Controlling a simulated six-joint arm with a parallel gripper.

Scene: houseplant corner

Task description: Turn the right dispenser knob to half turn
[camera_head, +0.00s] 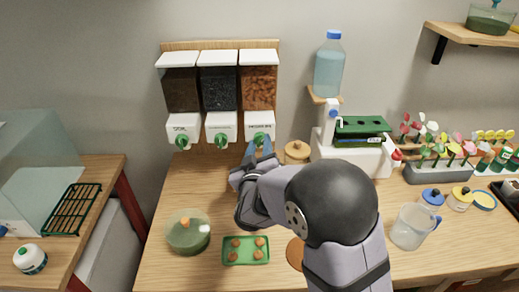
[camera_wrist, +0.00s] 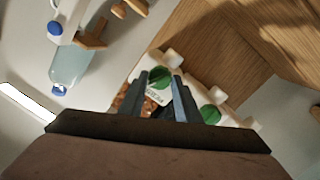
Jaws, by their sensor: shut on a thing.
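Three dispensers hang on the wall, each with a white front and a green knob. The right dispenser (camera_head: 259,88) holds orange-brown bits. Its green knob (camera_head: 259,138) sits low on its white front, just above my gripper's tips. My gripper (camera_head: 260,147) reaches up to it from below. In the wrist view the same knob (camera_wrist: 160,77) lies between the two blue-grey fingers of my gripper (camera_wrist: 161,75), which are shut on it. I cannot tell how far the knob is turned. The middle knob (camera_head: 221,141) and left knob (camera_head: 182,140) are untouched.
A white machine (camera_head: 352,153) with a blue bottle (camera_head: 329,66) stands to the right, near a clear jug (camera_head: 411,227).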

